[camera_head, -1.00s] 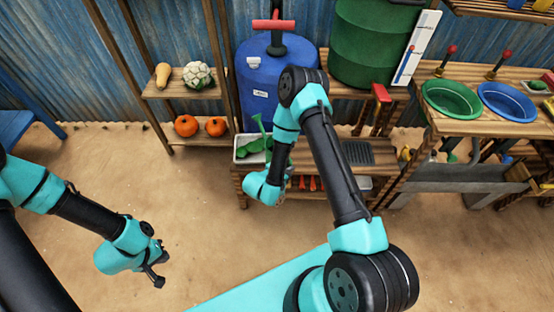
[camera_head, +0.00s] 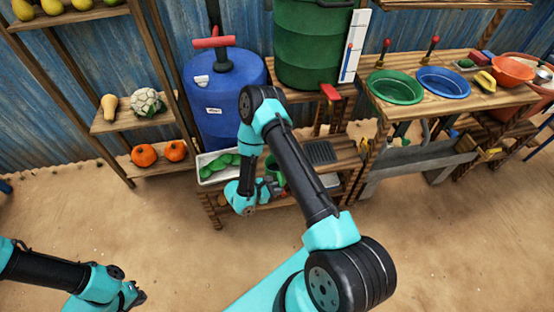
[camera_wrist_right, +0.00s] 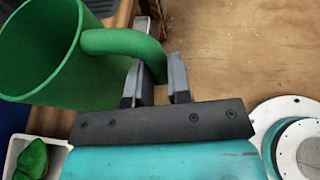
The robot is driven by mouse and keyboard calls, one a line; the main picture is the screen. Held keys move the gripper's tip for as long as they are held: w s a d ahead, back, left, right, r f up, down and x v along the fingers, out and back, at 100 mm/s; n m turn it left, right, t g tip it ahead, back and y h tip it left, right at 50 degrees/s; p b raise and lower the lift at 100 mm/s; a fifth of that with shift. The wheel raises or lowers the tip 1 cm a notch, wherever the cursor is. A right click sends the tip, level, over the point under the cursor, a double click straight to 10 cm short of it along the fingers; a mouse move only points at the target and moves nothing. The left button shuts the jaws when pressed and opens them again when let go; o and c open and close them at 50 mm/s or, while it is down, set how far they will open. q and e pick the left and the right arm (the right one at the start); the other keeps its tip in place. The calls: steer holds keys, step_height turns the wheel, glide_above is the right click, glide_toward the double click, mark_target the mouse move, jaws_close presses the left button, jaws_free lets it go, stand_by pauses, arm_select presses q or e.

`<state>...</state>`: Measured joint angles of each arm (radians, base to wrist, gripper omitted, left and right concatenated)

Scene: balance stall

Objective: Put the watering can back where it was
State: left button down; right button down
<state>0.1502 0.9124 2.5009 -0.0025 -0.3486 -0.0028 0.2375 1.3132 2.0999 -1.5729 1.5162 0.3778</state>
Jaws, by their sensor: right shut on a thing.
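The green watering can (camera_wrist_right: 40,45) shows large in the right wrist view, its open top facing the camera. My right gripper (camera_wrist_right: 158,85) is shut on its curved handle (camera_wrist_right: 125,42). In the head view the can (camera_head: 274,168) is a small green shape beside my right gripper (camera_head: 268,188), partly hidden by my arm, over the low wooden bench (camera_head: 337,164). Whether it touches the bench cannot be told. My left gripper (camera_head: 132,296) is at the lower left, over bare ground, with its jaws too small to read.
A white tray (camera_head: 207,180) of green leaves is on the low bench, left of my right gripper. A blue barrel (camera_head: 225,105) and a green barrel (camera_head: 312,45) stand behind. A dark ridged mat (camera_head: 320,153) lies to the right. The sandy ground in front is clear.

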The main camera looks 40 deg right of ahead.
steer(key=shift+w, duration=0.1)
steer(key=w+d+f, duration=0.1)
steer(key=w+d, duration=0.8)
steer(key=w, duration=0.2)
steer(key=shift+w+d+f, duration=0.2)
steer(key=shift+w+d, duration=0.05)
steer(key=shift+d, duration=0.15)
steer(key=shift+w+d+f, duration=0.15)
steer(key=shift+f, duration=0.75)
steer(key=shift+w+d+f, duration=0.1)
steer(key=shift+w+f, duration=0.05)
steer(key=shift+f, duration=0.8)
steer(key=c, duration=1.1)
jaws_free()
steer(key=shift+f, duration=0.1)
steer(key=shift+o, duration=0.2)
